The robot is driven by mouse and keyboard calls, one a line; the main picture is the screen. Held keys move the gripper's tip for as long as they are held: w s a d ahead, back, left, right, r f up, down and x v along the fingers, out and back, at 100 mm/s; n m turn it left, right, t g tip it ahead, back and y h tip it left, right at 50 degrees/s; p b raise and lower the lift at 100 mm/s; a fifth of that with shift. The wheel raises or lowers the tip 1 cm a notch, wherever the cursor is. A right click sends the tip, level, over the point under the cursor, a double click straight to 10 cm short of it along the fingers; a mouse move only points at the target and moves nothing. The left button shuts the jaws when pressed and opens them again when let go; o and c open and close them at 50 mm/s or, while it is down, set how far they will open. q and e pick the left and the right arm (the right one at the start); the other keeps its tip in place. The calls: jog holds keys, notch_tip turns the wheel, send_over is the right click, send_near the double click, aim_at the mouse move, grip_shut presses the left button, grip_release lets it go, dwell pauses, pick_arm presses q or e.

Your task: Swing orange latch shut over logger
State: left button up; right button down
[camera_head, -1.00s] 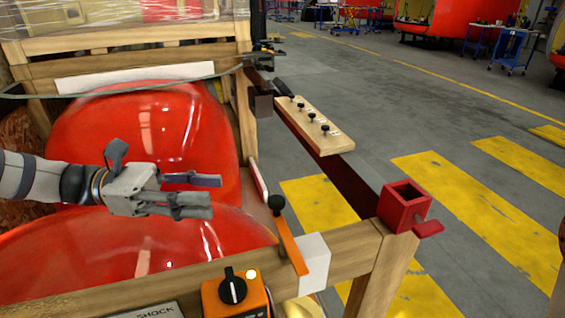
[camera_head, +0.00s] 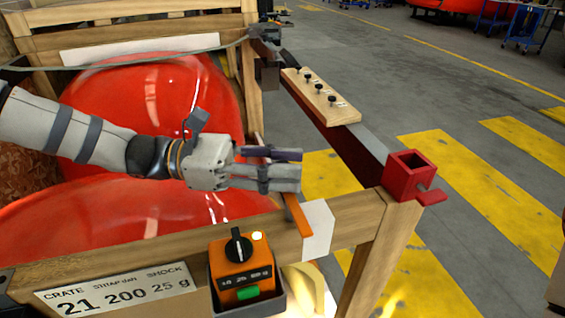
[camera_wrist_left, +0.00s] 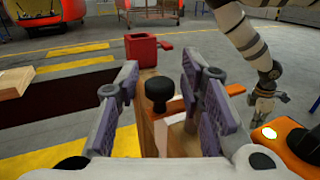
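The orange latch (camera_head: 297,216) is a bar on the crate's top rail, beside a white block. Its black knob (camera_wrist_left: 160,92) shows in the left wrist view between the fingers of my left gripper (camera_wrist_left: 160,82), which is open. In the head view my left gripper (camera_head: 278,170) hides the knob. The orange logger (camera_head: 228,270) sits in a dark holder on the crate's front, with a black dial, a lit lamp and a green button. The latch lies to the right of the logger, not across it.
Shiny red nosecones (camera_head: 150,110) fill the wooden crate under my left arm. A red square socket (camera_head: 405,175) stands at the crate's right corner. A wooden board with black knobs (camera_head: 320,97) lies on the dark side rail.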

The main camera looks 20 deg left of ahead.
pick_arm(q)
grip_shut()
